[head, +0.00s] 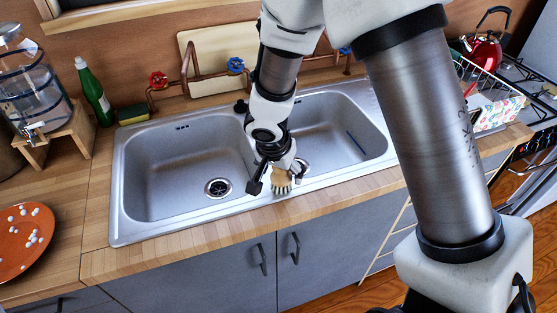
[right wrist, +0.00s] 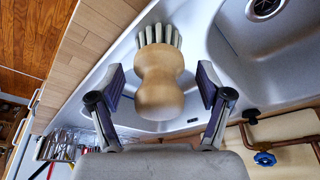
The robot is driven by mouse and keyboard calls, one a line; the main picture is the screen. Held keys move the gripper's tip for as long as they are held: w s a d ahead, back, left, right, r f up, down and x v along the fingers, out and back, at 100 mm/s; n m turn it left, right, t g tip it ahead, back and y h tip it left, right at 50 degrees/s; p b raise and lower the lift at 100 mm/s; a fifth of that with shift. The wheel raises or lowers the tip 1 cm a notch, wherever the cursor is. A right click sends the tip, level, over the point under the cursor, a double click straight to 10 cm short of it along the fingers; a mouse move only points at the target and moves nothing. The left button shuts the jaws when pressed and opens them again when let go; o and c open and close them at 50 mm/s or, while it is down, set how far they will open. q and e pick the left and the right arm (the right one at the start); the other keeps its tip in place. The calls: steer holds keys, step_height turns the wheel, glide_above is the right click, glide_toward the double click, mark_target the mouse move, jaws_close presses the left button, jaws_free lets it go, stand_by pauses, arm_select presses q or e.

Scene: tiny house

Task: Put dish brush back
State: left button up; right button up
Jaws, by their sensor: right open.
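The dish brush has a round wooden handle and pale bristles. In the head view, the brush (head: 281,181) is at the front of the double sink (head: 180,220), near the divider between the basins. In the right wrist view, the brush (right wrist: 160,84) is between the two fingers, with a gap on each side of its handle. My right gripper (head: 277,176) is open around it, and its spread fingers also show in the right wrist view (right wrist: 161,90). I cannot tell exactly what the brush rests on. My left gripper is out of view.
A green bottle (head: 94,95), a sponge (head: 132,115) and a water dispenser (head: 35,90) stand left of the sink. An orange plate (head: 22,255) lies at the front left. Pipes with a red valve (head: 158,80) run behind the sink. A dish rack (head: 490,95) stands right.

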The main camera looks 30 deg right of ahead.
steer(key=p+v, duration=0.4)
steer(key=v, duration=0.8)
steer(key=shift+a, duration=0.1)
